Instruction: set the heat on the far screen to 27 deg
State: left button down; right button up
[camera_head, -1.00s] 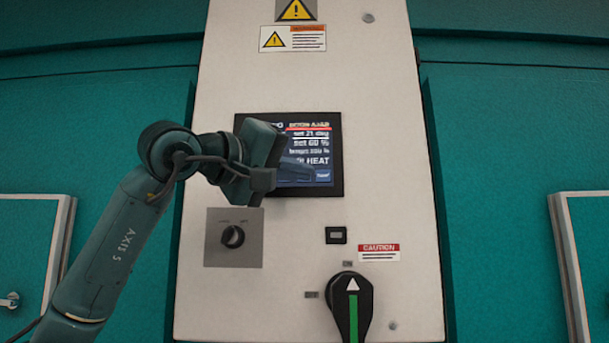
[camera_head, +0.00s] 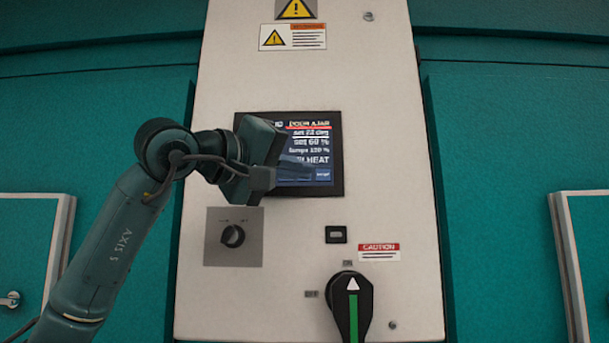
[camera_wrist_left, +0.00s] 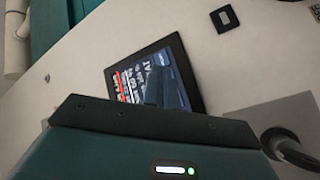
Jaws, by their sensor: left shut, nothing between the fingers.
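The screen (camera_head: 320,165) is set in a pale upright panel. I cannot tell whether the fingertips touch the glass. In the left wrist view the screen (camera_wrist_left: 128,72) shows tilted, with the dark fingers (camera_wrist_left: 168,92) over it. My right gripper is not in view.
Below the screen are a small black knob (camera_head: 233,237), a small dark button (camera_head: 336,235) and a large black rotary switch (camera_head: 350,305) with a green stripe. Warning labels (camera_head: 293,37) are above. Teal walls stand on both sides.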

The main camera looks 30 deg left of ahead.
pick_arm(q)
jog(key=shift+s, duration=0.1)
jog(key=s+d, duration=0.2)
jog(key=s, duration=0.2)
jog(key=shift+s+d, duration=0.15)
jog(key=shift+d, duration=0.25)
jog(key=shift+d, duration=0.1)
dwell(2.3)
